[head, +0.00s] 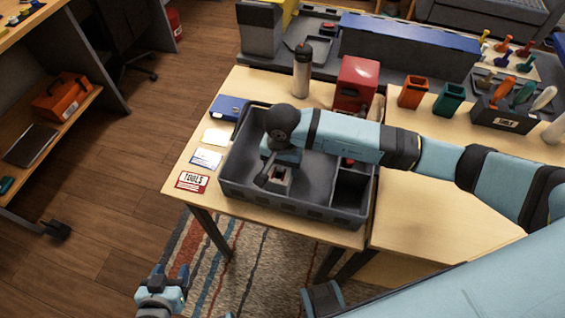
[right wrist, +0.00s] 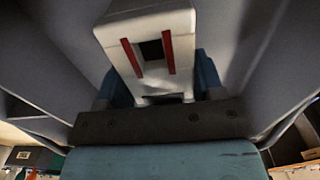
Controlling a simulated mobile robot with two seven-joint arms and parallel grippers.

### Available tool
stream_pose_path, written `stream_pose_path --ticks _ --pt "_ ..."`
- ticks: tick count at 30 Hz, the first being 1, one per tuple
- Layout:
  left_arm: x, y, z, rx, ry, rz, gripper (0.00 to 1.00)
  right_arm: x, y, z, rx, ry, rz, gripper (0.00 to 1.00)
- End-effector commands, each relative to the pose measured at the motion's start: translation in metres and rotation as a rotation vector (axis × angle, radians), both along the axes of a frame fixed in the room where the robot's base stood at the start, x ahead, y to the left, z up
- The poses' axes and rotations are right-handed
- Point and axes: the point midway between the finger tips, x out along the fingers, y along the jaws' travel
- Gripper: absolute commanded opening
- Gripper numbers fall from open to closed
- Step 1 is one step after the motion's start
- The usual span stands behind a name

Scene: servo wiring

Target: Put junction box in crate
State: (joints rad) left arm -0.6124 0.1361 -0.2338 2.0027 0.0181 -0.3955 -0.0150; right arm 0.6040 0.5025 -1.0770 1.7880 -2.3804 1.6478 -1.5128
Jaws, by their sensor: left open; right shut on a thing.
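The grey crate (head: 300,205) stands on the wooden table, with a large left compartment and smaller ones on its right. My right arm reaches over it from the right. My right gripper (head: 277,178) is inside the large compartment, shut on the junction box (head: 281,176), a small pale box with red marks. In the right wrist view the junction box (right wrist: 150,48) fills the upper middle, with two red strips and a dark square opening, between the blue fingers. Whether it touches the crate floor I cannot tell. My left gripper (head: 160,290) is open and empty, low at the bottom left, away from the table.
Cards and a blue box (head: 229,108) lie left of the crate. A bottle (head: 302,72), a red box (head: 356,82), orange and green cups (head: 412,92) and a tool holder (head: 505,105) stand behind it. The table's right part is mostly clear.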

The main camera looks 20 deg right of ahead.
Motion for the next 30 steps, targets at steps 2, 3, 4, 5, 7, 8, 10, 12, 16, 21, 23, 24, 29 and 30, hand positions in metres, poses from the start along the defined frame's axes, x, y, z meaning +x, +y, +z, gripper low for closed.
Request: stream_pose_path --ticks 2,3,4,5,7,8,10,12,16,21,23,24,29,30 --pt "0.0 0.0 -0.002 -0.001 0.004 0.001 0.55 0.0 0.0 -0.001 0.0 0.0 0.0 0.71" --pt "-0.001 0.0 -0.002 -0.001 0.006 0.0 0.55 0.0 0.0 -0.001 0.0 0.0 0.0 0.8" --pt "-0.001 0.0 -0.002 -0.001 0.006 0.0 0.55 0.0 0.0 -0.001 0.0 0.0 0.0 0.87" --pt "0.0 0.0 -0.002 -0.001 0.005 0.0 0.55 0.0 0.0 -0.001 0.0 0.0 0.0 0.87" --pt "0.0 0.0 -0.001 -0.001 0.004 0.0 0.55 0.0 0.0 -0.001 0.0 0.0 0.0 0.87" --pt "0.0 0.0 -0.001 -0.001 0.004 0.0 0.55 0.0 0.0 -0.001 0.0 0.0 0.0 0.87" --pt "0.0 0.0 0.0 -0.001 0.003 0.0 0.55 0.0 0.0 -0.001 0.0 0.0 0.0 0.87" --pt "0.0 0.0 0.0 -0.001 0.003 0.0 0.55 0.0 0.0 0.0 0.0 0.0 0.0 0.87" --pt "0.0 0.0 0.004 0.0 -0.003 0.0 0.55 0.001 0.0 0.007 0.001 -0.002 0.0 0.87" --pt "0.0 -0.001 -0.001 -0.002 -0.002 0.0 0.55 0.001 0.0 0.037 0.001 -0.006 0.002 0.87" --pt "0.0 -0.001 -0.002 -0.002 0.001 0.0 0.55 0.001 0.0 0.05 0.0 -0.005 0.002 0.87" --pt "0.0 -0.001 -0.003 -0.003 0.003 0.0 0.55 0.001 0.0 0.059 0.001 -0.006 0.002 0.87" --pt "-0.001 -0.001 -0.007 -0.003 0.011 0.001 0.55 0.001 0.0 0.092 0.0 -0.004 0.001 0.87" --pt "-0.001 -0.001 -0.007 -0.004 0.012 0.002 0.55 0.0 0.0 0.098 0.0 -0.004 0.002 0.87"
